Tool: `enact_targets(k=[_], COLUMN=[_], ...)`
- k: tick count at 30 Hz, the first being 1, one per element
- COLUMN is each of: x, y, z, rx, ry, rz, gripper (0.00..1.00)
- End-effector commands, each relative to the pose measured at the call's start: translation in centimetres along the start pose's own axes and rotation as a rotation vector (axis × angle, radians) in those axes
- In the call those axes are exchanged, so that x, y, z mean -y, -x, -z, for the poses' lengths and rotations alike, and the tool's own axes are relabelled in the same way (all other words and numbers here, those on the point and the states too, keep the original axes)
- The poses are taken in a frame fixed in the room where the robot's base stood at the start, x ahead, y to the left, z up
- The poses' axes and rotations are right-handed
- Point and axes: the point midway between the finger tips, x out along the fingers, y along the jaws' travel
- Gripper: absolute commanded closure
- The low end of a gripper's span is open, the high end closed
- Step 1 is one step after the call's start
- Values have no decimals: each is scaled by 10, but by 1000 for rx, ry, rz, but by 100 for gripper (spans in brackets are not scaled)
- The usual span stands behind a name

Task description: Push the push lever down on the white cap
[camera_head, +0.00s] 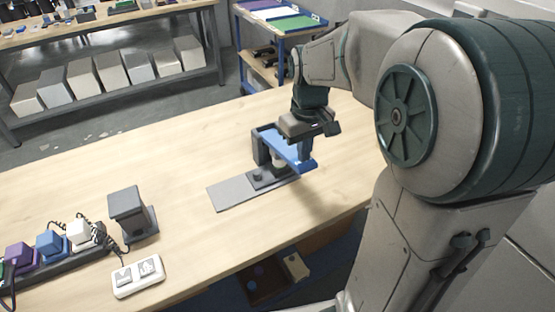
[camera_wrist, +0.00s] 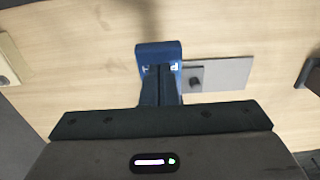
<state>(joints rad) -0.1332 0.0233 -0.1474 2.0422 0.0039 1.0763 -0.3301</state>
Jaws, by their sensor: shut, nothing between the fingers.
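The blue push lever (camera_head: 282,146) slopes from a dark upright bracket (camera_head: 261,150) down toward the right front, on a grey base plate (camera_head: 232,194). The white cap (camera_head: 279,158) shows partly under the lever, and the lever hides its top. My gripper (camera_head: 305,149) is shut and empty, pointing down at the lever's free end. In the wrist view, my shut fingertips (camera_wrist: 161,70) overlap the lever's blue end (camera_wrist: 158,49). I cannot tell whether they touch it. The cap is hidden in that view.
A dark grey block-shaped device (camera_head: 128,212), a white double switch (camera_head: 138,276) and a power strip with coloured plugs (camera_head: 50,243) stand at the left front. The wooden table (camera_head: 170,150) is clear around the base plate. Shelves stand behind.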

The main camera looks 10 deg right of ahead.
Motion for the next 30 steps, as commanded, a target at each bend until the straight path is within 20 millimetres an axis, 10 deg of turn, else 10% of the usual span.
enact_targets(k=[30], x=[0], y=[-22], z=[0], rx=[1], ry=[0], rz=[0], gripper=[100])
